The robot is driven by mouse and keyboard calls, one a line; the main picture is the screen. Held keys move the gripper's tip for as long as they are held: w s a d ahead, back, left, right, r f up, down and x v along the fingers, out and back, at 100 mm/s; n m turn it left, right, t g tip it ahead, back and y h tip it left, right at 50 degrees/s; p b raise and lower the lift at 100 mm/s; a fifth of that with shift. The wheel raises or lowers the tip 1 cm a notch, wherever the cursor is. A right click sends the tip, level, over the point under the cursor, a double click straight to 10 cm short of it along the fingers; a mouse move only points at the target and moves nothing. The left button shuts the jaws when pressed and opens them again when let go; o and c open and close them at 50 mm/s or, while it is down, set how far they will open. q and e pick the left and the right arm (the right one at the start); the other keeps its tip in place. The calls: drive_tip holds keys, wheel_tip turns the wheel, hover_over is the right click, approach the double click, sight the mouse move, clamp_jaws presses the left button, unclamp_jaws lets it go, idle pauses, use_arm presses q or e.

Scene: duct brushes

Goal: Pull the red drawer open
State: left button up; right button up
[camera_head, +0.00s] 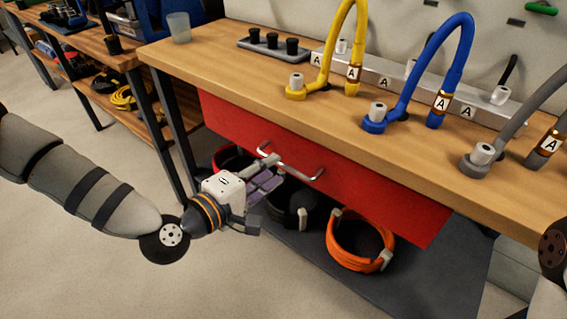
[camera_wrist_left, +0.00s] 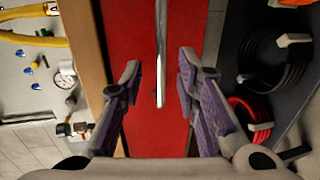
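The red drawer (camera_head: 375,190) sits under the wooden workbench top, its front flush below the bench edge; it looks shut. A silver bar handle (camera_head: 300,174) stands out from its front. My left gripper (camera_head: 270,172) is at the handle's left part, in front of the drawer. In the left wrist view, its purple-padded fingers (camera_wrist_left: 160,85) are open, and the handle (camera_wrist_left: 161,60) lies between them with gaps on both sides. The red drawer front (camera_wrist_left: 185,30) fills the middle behind it. My right gripper is out of view; only part of my right arm shows at the right edge.
The workbench (camera_head: 230,65) carries yellow, blue and grey hoses and a translucent cup (camera_head: 179,27). An orange coil (camera_head: 345,255) and dark coils lie on the lower shelf (camera_head: 440,275) beneath the drawer. A bench leg stands left of the drawer. The floor in front is clear.

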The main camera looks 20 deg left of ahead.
sight(280, 165)
use_arm(q)
drive_tip(key=x, duration=0.4)
drive_tip(key=shift+w+d+f, duration=0.1)
drive_tip(key=shift+w, duration=0.1)
clamp_jaws()
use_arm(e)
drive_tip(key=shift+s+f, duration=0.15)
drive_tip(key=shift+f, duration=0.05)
